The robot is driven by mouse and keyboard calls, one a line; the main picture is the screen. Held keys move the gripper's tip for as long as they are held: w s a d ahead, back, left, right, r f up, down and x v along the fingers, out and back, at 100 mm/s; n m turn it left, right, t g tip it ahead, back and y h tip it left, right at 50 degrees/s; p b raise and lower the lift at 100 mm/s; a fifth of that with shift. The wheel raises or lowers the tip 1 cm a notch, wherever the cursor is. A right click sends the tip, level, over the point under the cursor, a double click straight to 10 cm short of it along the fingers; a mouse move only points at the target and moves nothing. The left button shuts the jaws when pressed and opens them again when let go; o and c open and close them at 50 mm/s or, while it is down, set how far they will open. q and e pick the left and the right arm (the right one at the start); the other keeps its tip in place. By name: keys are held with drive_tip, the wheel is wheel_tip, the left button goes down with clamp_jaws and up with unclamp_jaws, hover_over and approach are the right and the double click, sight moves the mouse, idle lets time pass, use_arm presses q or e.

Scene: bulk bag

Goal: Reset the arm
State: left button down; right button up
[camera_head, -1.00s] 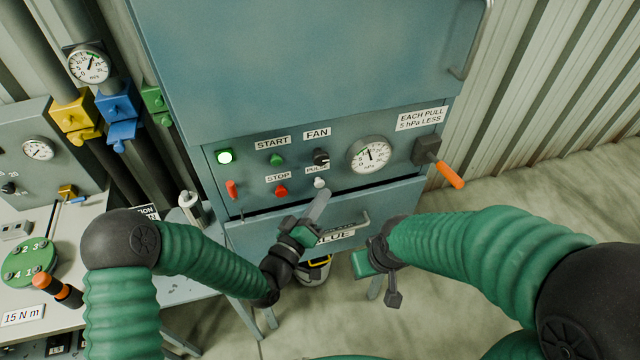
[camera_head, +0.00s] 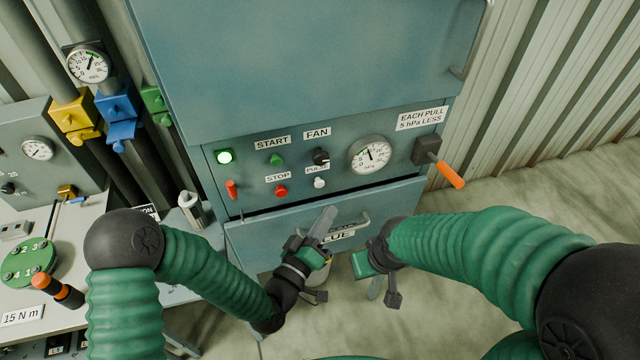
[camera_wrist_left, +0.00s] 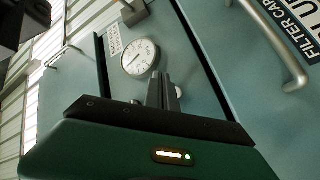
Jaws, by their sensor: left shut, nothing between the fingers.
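My left gripper (camera_head: 325,222) is shut and empty in front of the drawer front below the control panel. Its shut fingers (camera_wrist_left: 163,92) also show in the left wrist view, with the round gauge behind them. My right gripper (camera_head: 380,285) hangs low to the right of it, pointing down, beside the lower front of the cabinet. Its fingertips are small and partly hidden, so its opening is unclear. The white pulse button (camera_head: 320,183) sits above the left gripper, apart from it.
The blue-green cabinet (camera_head: 300,70) carries a lit green lamp (camera_head: 225,156), a gauge (camera_head: 370,155) and an orange-handled lever (camera_head: 448,174). The drawer handle (camera_head: 364,221) is close to the left gripper. A bench (camera_head: 90,235) stands at the left. Open floor (camera_head: 530,190) lies at the right.

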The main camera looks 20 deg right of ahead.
idle(0.4)
use_arm(q)
drive_tip(key=w+a+f+m+g+y+b, duration=0.2)
drive_tip(key=a+f+m+g+y+b, duration=0.4)
drive_tip(key=a+f, duration=0.75)
drive_tip(key=s+a+n+g+y+b, duration=0.1)
drive_tip(key=s+a+n+g+y, duration=0.1)
drive_tip(key=s+a, duration=0.5)
drive_tip(key=s+a+r+n+g+y, duration=0.1)
drive_tip(key=s+a+n+g+y, duration=0.2)
drive_tip(key=a, duration=0.9)
drive_tip(key=s+y, duration=0.2)
drive_tip(key=s, duration=0.2)
drive_tip(key=shift+s+a+b, duration=0.25)
drive_tip(key=shift+s+b, duration=0.1)
drive_tip(key=shift+b, duration=0.05)
drive_tip(key=shift+s+a, duration=0.1)
